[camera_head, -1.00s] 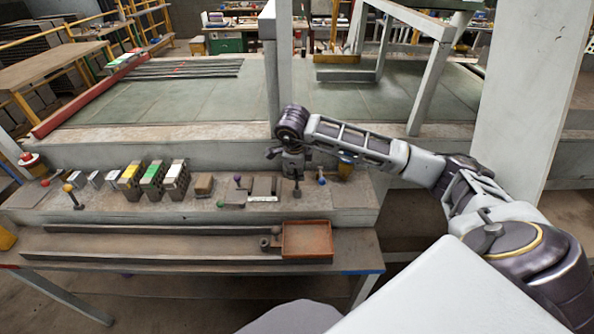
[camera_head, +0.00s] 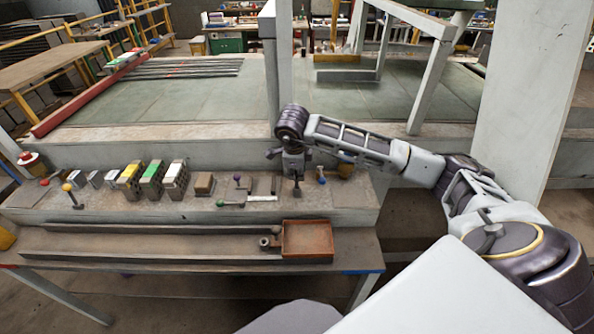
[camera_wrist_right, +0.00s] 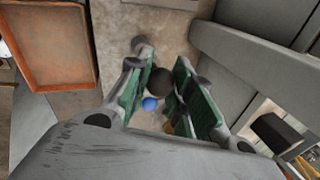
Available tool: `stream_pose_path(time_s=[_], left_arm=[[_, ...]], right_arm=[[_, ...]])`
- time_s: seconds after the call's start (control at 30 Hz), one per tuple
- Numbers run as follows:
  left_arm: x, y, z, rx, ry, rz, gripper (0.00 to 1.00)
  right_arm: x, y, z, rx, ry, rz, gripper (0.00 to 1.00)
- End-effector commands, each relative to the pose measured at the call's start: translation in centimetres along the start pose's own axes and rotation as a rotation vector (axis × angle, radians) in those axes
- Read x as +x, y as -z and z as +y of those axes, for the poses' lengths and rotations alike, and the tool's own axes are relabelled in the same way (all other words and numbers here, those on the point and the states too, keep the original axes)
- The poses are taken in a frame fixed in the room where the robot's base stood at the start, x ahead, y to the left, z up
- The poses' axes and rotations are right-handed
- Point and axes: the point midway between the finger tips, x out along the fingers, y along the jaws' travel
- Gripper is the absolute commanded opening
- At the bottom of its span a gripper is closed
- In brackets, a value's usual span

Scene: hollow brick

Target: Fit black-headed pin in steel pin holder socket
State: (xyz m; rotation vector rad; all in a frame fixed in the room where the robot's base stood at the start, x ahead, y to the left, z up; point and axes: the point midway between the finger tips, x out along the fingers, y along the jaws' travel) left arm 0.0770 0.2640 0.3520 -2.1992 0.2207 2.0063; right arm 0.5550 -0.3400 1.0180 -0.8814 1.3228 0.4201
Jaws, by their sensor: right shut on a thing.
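My right gripper (camera_head: 295,172) is over the right part of the bench ledge, pointing down. Its green-padded fingers (camera_wrist_right: 160,92) are closed around the black-headed pin (camera_wrist_right: 160,81), whose round dark head shows between them in the right wrist view. In the head view the pin is small and hard to separate from the fingers. A blue-headed pin (camera_head: 321,177) stands just right of the gripper; its head also shows in the wrist view (camera_wrist_right: 150,104). I cannot single out the steel pin holder socket with certainty. My left gripper is out of view.
Several bricks with coloured tops (camera_head: 150,178) stand on the ledge to the left. A purple-headed pin (camera_head: 237,178) and a green-headed pin (camera_head: 220,203) are nearer. A rusty tray (camera_head: 307,240) sits below the ledge, beside a small ring-shaped part (camera_head: 265,242).

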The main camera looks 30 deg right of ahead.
Motion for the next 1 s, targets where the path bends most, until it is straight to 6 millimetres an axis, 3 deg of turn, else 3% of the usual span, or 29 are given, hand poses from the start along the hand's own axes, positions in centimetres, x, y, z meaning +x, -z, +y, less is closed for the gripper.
stream_pose_path(time_s=[1.0], left_arm=[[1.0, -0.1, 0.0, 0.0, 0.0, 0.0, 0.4]], right_arm=[[1.1, 0.0, 0.3, 0.0, 0.0, 0.0, 0.0]])
